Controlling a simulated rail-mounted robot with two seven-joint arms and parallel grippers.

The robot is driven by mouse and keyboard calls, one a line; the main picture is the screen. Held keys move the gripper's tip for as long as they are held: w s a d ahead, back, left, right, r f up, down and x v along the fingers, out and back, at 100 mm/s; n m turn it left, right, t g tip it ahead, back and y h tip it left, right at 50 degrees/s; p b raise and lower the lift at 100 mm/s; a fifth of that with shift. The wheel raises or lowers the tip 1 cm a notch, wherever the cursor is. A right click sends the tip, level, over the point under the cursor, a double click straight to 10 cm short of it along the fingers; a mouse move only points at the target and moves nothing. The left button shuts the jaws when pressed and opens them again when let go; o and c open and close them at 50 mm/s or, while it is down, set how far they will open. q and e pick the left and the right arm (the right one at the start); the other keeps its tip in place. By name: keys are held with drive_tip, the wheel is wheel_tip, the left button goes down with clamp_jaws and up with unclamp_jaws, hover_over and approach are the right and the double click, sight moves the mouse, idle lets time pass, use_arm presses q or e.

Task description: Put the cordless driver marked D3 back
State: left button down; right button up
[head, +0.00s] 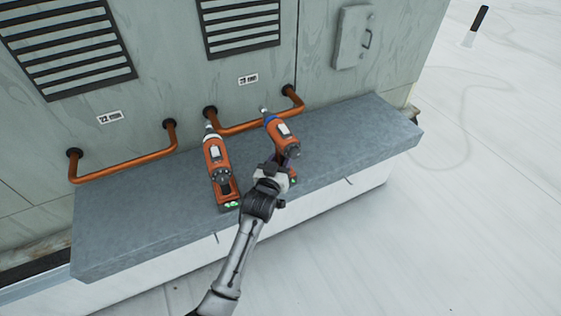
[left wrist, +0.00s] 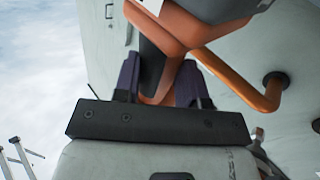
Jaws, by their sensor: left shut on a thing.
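An orange and grey cordless driver with a blue collar (head: 284,133) is at the middle of the grey ledge, its nose toward the wall. My left gripper (head: 270,178) is shut on its grip. In the left wrist view the dark fingers (left wrist: 160,85) close around the grip, under the driver's orange body (left wrist: 215,30). I cannot tell whether this driver touches the ledge. A second orange driver with a white collar (head: 213,155) rests on the ledge to the left, with a green light on its base. No D3 mark is legible on either driver. My right gripper is not in view.
The grey ledge (head: 130,225) runs along a metal wall, bare at both ends. Copper pipes (head: 130,167) stick out low on the wall, just behind the drivers. Small labels (head: 248,79), vents and a grey box (head: 354,38) are on the wall. White roof lies open at right.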

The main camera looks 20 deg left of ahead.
use_arm(q)
drive_tip(key=shift+w+r, duration=0.1)
drive_tip(key=shift+r, duration=0.1)
drive_tip(key=c, duration=1.1)
unclamp_jaws()
drive_tip(key=shift+f, duration=0.25)
drive_tip(key=o, duration=0.4)
drive_tip(key=shift+r, duration=0.15)
drive_tip(key=shift+s, duration=0.3)
drive_tip(key=shift+s+d+p, duration=0.15)
drive_tip(key=shift+s+p, duration=0.25)
drive_tip(key=shift+s, duration=2.45)
drive_tip(key=shift+s+d+p, duration=0.1)
drive_tip(key=shift+s+p, duration=0.25)
drive_tip(key=shift+s, duration=2.5)
